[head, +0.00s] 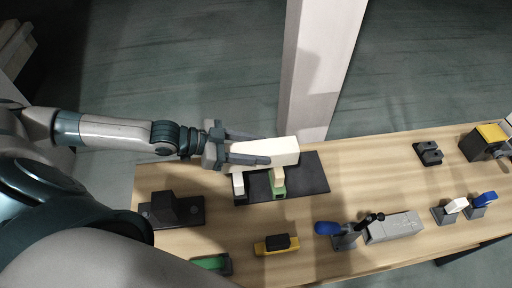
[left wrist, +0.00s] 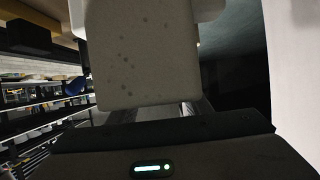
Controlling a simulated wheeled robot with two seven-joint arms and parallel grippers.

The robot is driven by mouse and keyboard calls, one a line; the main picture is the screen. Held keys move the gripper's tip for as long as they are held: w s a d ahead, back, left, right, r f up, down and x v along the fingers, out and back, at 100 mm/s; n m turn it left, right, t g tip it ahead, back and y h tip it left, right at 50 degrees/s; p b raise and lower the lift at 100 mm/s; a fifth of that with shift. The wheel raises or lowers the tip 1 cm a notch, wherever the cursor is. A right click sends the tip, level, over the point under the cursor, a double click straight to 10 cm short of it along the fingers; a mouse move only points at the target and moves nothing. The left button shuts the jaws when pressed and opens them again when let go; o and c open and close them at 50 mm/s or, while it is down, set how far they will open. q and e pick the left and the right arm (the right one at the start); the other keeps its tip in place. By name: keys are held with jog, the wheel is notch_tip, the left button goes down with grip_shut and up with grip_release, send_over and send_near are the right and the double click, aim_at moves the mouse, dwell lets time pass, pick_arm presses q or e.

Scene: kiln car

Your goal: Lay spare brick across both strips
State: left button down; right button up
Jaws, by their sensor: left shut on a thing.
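My left gripper (head: 260,147) is shut on a cream block, the spare brick (head: 283,152), with one finger along each side. The brick lies roughly level over the far part of a black mat (head: 311,172). In the left wrist view the speckled brick (left wrist: 145,55) fills the upper middle. Two short pale pieces, which look like the strips, show at the brick's near side: a white one (head: 238,185) and a cream one (head: 278,175) with a green part at its near end. The brick hides their far ends. I cannot tell whether it touches them. My right gripper is not in view.
A pale post (head: 318,70) rises just behind the table's far edge. A dark block on a plate (head: 172,208) stands at the left. A yellow-and-black item (head: 276,244), a blue-handled tool (head: 340,232) and a grey block (head: 394,228) lie in front. Bare wood lies right of the mat.

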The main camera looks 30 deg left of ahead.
aim_at(227, 146)
pick_arm(q)
jog(key=c, duration=0.9)
grip_release()
jog(key=shift+f, duration=0.15)
jog(key=shift+s+a, duration=0.1)
jog(key=shift+a, duration=0.05)
jog(key=shift+p+v, duration=1.3)
jog(key=shift+v, duration=2.6)
